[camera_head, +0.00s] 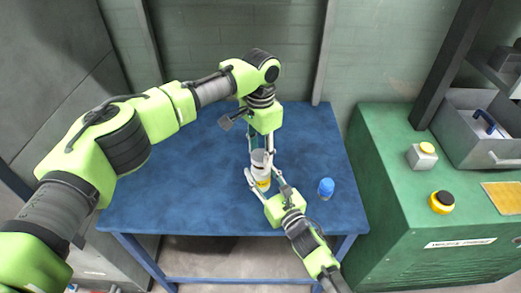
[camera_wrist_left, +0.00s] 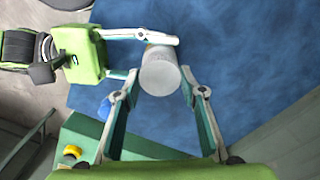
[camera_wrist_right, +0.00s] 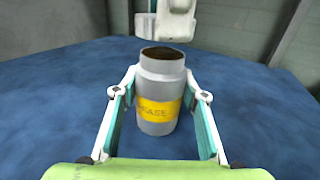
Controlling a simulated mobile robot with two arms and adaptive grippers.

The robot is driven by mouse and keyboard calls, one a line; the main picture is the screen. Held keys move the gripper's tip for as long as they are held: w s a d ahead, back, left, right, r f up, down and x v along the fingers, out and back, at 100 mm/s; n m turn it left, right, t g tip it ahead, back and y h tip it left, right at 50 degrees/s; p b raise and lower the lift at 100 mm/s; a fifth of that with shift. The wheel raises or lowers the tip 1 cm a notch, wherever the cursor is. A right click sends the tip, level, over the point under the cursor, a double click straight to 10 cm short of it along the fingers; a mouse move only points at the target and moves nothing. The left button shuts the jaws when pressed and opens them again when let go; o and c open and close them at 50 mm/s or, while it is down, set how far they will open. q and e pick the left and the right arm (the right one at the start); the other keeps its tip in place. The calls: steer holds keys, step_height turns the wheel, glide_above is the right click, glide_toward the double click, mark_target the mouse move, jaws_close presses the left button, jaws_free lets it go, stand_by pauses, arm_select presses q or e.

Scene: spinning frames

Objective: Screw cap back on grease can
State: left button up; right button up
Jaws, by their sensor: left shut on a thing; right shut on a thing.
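The grease can (camera_wrist_right: 160,95) is a grey cylinder with a yellow label, upright on the blue table. Its mouth is open, with dark brown grease inside. My right gripper (camera_head: 263,181) is shut around the can's sides, one finger on each side. My left gripper (camera_head: 258,150) reaches down from above and is shut on the grey round cap (camera_wrist_left: 160,77), which hides most of the can in the left wrist view. In the right wrist view the pale left fingertips (camera_wrist_right: 168,22) hang above and behind the can mouth, with a gap between.
A blue container (camera_head: 326,188) stands on the table (camera_head: 180,190) to the right of the can. The table's left side is clear. A green machine cabinet (camera_head: 385,190) with buttons and a grey bin (camera_head: 490,145) stands at the right.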

mark_target(261, 175)
arm_select(q)
steer(key=shift+f, duration=0.7)
steer(key=shift+f, duration=0.55)
steer(key=m, duration=0.4)
steer(key=shift+m, duration=0.3)
steer(key=m, duration=1.5)
steer(key=shift+m, duration=0.4)
steer(key=m, duration=1.2)
